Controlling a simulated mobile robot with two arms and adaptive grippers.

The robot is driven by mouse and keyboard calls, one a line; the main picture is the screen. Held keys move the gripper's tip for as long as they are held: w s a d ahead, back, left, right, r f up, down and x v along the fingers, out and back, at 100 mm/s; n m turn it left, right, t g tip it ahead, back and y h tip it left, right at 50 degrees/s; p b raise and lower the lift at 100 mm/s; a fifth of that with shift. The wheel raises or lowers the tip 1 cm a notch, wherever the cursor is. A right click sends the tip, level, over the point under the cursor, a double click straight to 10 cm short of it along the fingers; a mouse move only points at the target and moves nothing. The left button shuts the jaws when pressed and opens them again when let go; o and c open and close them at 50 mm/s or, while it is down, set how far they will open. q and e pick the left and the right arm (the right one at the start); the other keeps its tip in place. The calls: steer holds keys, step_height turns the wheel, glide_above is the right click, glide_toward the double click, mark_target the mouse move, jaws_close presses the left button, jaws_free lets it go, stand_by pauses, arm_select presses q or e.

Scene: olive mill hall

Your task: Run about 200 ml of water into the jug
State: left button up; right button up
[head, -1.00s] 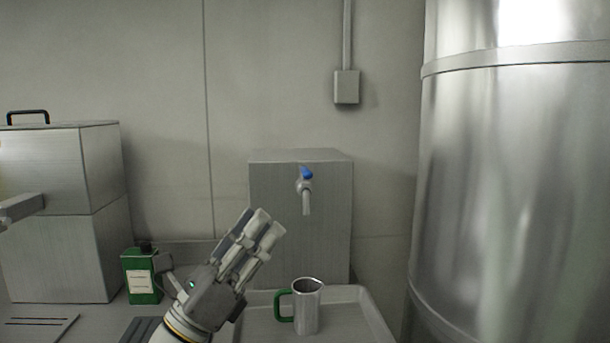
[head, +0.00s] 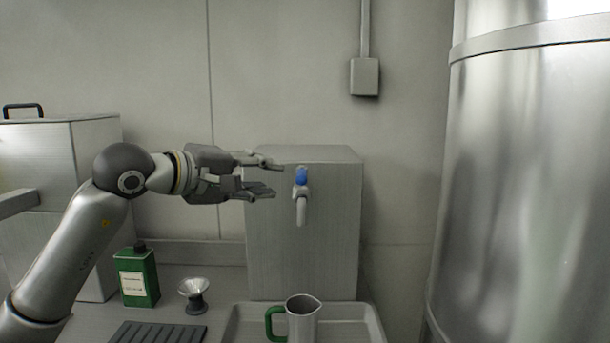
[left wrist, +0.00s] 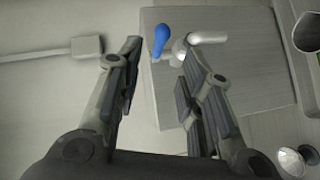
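The metal jug (head: 303,318) with a green handle stands upright in the shallow tray (head: 232,322), below the tap spout (head: 301,212). No water stream shows; the jug's inside cannot be made out. The tap has a blue lever (head: 301,175) and sits on the front of a grey box-shaped tank (head: 335,240). My left gripper (head: 270,178) is open and empty, pointing right, just left of the blue lever. In the left wrist view the lever (left wrist: 161,40) shows beyond and between the open fingers (left wrist: 160,65), apart from them. My right gripper is not in view.
A large steel vat (head: 530,200) fills the right side. A metal box machine (head: 90,160) stands behind my left arm.

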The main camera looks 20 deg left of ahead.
mark_target(298, 176)
arm_select(q)
steer(key=p+x, duration=0.3)
steer(key=x, duration=0.6)
steer(key=shift+d, duration=0.2)
steer(key=shift+w, duration=0.15)
steer(key=shift+c, duration=0.2)
jaws_close()
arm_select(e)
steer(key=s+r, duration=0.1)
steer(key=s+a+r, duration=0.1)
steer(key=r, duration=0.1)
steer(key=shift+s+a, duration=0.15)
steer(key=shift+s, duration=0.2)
